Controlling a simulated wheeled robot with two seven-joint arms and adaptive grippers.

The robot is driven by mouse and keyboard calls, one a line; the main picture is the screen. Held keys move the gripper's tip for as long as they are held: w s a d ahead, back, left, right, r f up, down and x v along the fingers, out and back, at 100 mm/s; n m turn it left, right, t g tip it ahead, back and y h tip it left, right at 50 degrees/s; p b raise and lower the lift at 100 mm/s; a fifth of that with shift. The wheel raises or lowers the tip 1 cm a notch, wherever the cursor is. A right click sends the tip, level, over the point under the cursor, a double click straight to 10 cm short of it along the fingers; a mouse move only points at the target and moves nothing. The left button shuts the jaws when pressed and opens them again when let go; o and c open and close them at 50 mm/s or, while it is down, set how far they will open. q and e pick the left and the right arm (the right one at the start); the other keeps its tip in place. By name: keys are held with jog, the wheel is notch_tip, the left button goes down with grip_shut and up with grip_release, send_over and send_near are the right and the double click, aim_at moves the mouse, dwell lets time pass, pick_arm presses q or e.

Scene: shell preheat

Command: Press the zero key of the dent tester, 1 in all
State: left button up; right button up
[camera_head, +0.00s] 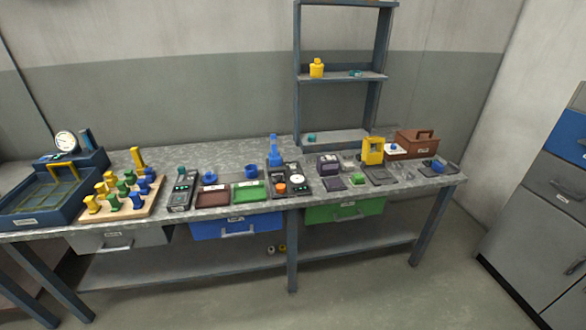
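Neither of my grippers is in view. I cannot read the labels, so I cannot tell for sure which device is the dent tester. A dark device with a white round dial (295,181), an orange knob (282,188) and a blue bottle-like part (274,152) behind it stands mid-bench. To its left, a narrow dark unit (181,191) carries small green parts on top. A zero key is too small to make out on either.
The workbench (225,176) is crowded. A blue tray with a gauge (66,141), a wooden peg board (112,214), a red tray (213,195), a green tray (250,192), a yellow frame (373,151) and a brown box (416,143) stand on it. The floor in front is clear.

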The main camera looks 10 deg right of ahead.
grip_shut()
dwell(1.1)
